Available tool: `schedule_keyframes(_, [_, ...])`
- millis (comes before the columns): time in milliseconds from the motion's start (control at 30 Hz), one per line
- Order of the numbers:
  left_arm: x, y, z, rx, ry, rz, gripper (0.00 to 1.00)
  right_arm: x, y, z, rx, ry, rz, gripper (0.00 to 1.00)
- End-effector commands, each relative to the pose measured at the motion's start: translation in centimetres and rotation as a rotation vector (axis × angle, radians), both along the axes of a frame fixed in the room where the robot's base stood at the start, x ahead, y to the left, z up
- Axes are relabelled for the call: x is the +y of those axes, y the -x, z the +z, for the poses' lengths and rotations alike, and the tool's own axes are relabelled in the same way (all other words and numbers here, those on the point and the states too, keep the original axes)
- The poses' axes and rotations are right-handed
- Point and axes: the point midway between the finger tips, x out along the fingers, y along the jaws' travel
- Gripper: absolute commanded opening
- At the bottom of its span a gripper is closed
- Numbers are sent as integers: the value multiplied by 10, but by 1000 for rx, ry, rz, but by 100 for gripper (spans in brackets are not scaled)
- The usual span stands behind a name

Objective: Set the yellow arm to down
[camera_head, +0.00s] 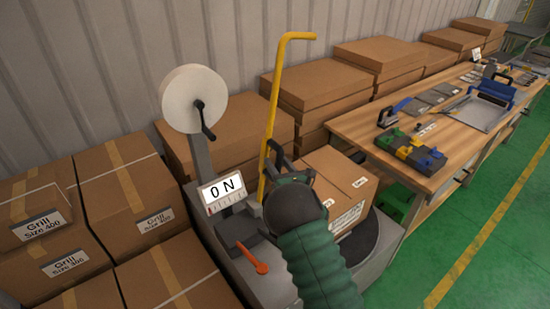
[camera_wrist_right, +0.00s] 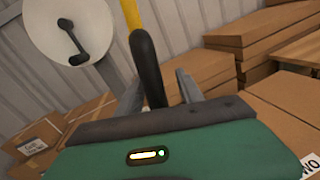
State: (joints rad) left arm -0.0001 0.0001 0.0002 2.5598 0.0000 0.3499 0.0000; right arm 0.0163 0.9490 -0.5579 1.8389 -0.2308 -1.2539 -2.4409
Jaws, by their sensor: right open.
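The yellow arm (camera_head: 274,110) stands upright on the wrapping machine, its top bent over to the right. Its lower part shows at the top of the right wrist view (camera_wrist_right: 131,14). A black curved handle (camera_wrist_right: 148,65) sits beside the yellow arm, between my right gripper's fingers in that view. My right gripper (camera_wrist_right: 160,88) is open around the handle; I cannot tell whether either finger touches it. In the head view my right gripper (camera_head: 288,178) is just right of the yellow arm's lower part, and my forearm hides part of the machine. My left gripper is out of view.
The machine has an "ON" display (camera_head: 223,190), an orange lever (camera_head: 254,262) and a white roll (camera_head: 193,98) with a black crank. A cardboard box (camera_head: 338,180) stands on its turntable. Stacked boxes (camera_head: 130,185) are at left; a workbench (camera_head: 400,155) with tools is at right.

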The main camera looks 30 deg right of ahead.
Motion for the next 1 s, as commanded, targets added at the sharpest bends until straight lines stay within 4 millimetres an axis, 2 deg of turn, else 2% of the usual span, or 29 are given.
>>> schedule_keyframes(133, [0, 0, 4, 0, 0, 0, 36, 0, -13, 0, 1, 0, 1, 44])
schedule_keyframes(367, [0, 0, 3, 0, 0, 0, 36, -1, -14, -1, 1, -1, 0, 44])
schedule_keyframes(467, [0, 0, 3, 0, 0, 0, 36, -1, -14, -1, 1, -1, 0, 34])
schedule_keyframes(700, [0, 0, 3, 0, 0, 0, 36, -2, -14, -1, 1, -1, -1, 2])
schedule_keyframes(1000, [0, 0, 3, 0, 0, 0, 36, -2, -14, 0, 0, 0, -2, 0])
